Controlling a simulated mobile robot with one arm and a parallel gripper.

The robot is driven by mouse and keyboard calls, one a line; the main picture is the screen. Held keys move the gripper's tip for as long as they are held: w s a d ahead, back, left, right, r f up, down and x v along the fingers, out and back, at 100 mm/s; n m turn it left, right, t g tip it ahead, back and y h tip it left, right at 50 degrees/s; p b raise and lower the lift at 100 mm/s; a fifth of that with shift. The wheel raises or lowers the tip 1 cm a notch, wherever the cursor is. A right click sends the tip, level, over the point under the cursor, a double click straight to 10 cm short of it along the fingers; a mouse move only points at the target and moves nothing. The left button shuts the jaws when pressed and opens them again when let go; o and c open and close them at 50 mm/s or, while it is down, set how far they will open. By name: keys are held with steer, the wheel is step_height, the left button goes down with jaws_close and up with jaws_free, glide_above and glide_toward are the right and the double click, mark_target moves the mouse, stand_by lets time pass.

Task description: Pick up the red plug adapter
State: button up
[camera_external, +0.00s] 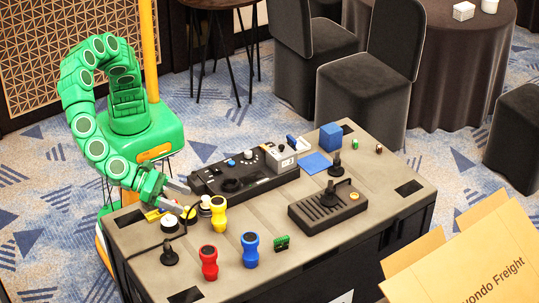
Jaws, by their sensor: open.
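A red hourglass-shaped piece (209,262), the most clearly red thing in view, stands upright near the front edge of the case top. I cannot tell for sure that it is the plug adapter. A tiny dark reddish piece (378,149) lies at the far right end of the case top. My gripper (184,197) is open at the left end of the case, low over a cluster of small round parts. It is apart from the red piece, behind it and to its left. Whether anything lies between the fingers is too small to tell.
A yellow (218,213) and a blue hourglass piece (250,250) stand near the red one. A black control panel (240,172), a slotted black box (327,206) and a blue cube (331,136) occupy the case top (290,258). An open carton (470,262) is at front right.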

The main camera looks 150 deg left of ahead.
glide_toward(209, 261)
step_height(209, 261, down, 5)
steer(key=s+a, duration=0.1)
steer(key=a, duration=0.2)
steer(key=shift+x, duration=1)
steer(key=shift+r+x, duration=0.1)
steer(key=shift+x, duration=1.25)
steer(key=shift+r+x, duration=0.15)
steer(key=shift+x, duration=1.15)
steer(key=shift+w+a, duration=0.1)
steer(key=c, duration=1.1)
steer(key=shift+r, duration=0.1)
steer(key=shift+c, duration=0.2)
